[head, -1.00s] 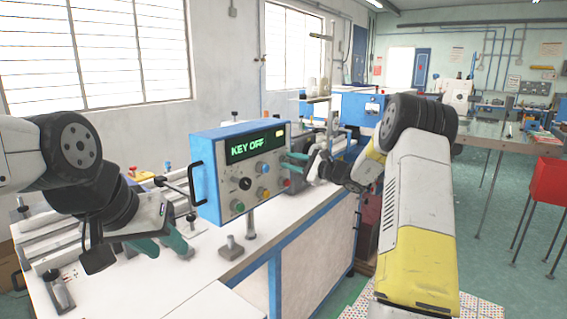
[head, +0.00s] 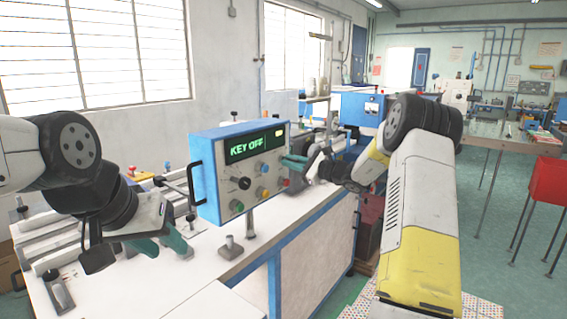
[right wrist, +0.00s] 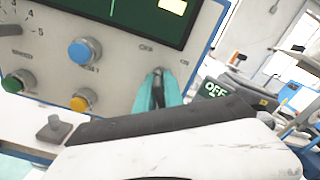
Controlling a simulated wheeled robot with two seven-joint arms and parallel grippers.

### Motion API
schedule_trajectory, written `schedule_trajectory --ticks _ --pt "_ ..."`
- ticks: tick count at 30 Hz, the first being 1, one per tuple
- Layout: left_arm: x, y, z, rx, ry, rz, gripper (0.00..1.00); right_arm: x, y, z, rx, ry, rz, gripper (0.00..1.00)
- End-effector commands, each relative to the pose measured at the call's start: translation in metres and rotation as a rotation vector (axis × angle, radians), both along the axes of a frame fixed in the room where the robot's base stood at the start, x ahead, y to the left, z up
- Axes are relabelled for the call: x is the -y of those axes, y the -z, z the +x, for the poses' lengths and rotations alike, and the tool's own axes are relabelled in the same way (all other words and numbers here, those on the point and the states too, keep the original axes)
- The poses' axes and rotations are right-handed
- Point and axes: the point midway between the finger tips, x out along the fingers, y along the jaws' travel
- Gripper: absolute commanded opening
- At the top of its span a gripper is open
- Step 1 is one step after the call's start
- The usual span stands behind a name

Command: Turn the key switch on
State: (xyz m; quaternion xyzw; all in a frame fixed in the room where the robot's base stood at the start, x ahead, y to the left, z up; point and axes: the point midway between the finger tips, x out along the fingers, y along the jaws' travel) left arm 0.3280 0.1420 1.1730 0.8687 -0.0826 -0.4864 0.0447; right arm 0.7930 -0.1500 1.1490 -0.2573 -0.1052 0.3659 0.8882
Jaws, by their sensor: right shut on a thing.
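A blue control box (head: 208,180) stands on a post above the bench. Its green display (head: 247,147) reads "KEY OFF". My right gripper (head: 288,162) is at the right side of the panel face. In the right wrist view, its teal fingers (right wrist: 158,90) are shut on the key switch (right wrist: 157,73), just below the "OFF" and "ON" labels. The fingers hide most of the switch, so its angle is unclear. My left gripper (head: 163,248) is open and empty, low to the left of the box, over the bench.
The panel has other knobs and buttons close to the switch, including a blue button (right wrist: 84,50) and a yellow button (right wrist: 83,100). A metal clamp post (head: 230,248) stands on the white bench (head: 205,262) below the box. A red bin (head: 550,182) stands at far right.

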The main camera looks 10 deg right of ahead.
Motion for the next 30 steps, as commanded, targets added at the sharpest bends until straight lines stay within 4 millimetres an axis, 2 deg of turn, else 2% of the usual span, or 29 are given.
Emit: schedule_trajectory --ticks 30 --pt "0.0 0.0 0.0 0.0 0.0 0.0 0.37 -0.0028 -0.0069 0.0022 -0.665 -0.006 0.686 0.0"
